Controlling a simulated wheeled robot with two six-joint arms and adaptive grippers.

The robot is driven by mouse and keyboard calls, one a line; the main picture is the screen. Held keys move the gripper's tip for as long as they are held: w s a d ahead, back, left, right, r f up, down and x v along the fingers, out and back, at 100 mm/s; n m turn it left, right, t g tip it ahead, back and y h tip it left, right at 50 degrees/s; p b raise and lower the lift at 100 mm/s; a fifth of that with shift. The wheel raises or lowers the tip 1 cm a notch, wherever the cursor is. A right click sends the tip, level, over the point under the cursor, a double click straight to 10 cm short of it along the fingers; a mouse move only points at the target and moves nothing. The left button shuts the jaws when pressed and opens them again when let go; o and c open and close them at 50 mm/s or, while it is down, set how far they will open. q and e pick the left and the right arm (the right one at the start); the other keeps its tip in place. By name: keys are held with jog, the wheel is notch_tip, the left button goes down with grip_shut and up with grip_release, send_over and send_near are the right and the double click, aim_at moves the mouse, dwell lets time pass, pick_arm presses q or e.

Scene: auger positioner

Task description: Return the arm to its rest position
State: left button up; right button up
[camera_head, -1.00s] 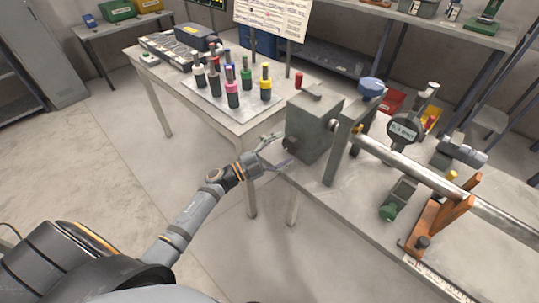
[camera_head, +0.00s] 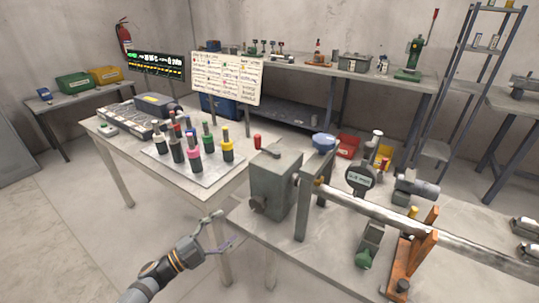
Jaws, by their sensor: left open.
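My left gripper (camera_head: 222,233) is open and empty, low in the head view. It is in front of the small table and just left of the near bench corner. Its fingers point right, toward the grey headstock box (camera_head: 275,183) but apart from it. My left arm (camera_head: 150,283) comes in from the bottom left. My right gripper does not show.
The auger bench (camera_head: 325,262) carries a long metal shaft (camera_head: 390,212), a dial gauge (camera_head: 360,178) and an orange support (camera_head: 412,258). The small table (camera_head: 135,172) holds several coloured-top tools on a plate (camera_head: 202,176). Floor (camera_head: 70,250) is clear at left.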

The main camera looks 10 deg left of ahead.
pick_arm(q)
jog(key=s+a+f+n+y+p, duration=0.1)
jog(key=a+f+n+y+p, duration=0.1)
jog(key=a+f+n+y, duration=0.5)
jog(key=s+a+f+n+y+p, duration=0.1)
jog(key=a+f+n+y+p, duration=0.15)
jog(key=f, duration=0.75)
jog(key=s+a+f+n+g+y, duration=0.2)
jog(key=s+f+n+g+y, duration=0.25)
jog(key=s+f, duration=0.6)
jog(key=s+d+f+n+g+p, duration=0.1)
jog(key=s+d+f+n+g, duration=0.1)
jog(key=s+f, duration=0.3)
jog(key=s+d+f+n+g+p, duration=0.1)
jog(key=s+d+f+n+g, duration=0.1)
jog(key=s, duration=1.1)
jog(key=s+d+f+n+g+p, duration=0.1)
jog(key=s+d+f+g, duration=0.3)
jog(key=s+f, duration=0.4)
jog(key=shift+s+f+n+g+p, duration=0.3)
jog(key=shift+s+n+g, duration=0.2)
jog(key=shift+g, duration=0.35)
jog(key=shift+w+d, duration=0.1)
jog(key=shift+w, duration=0.05)
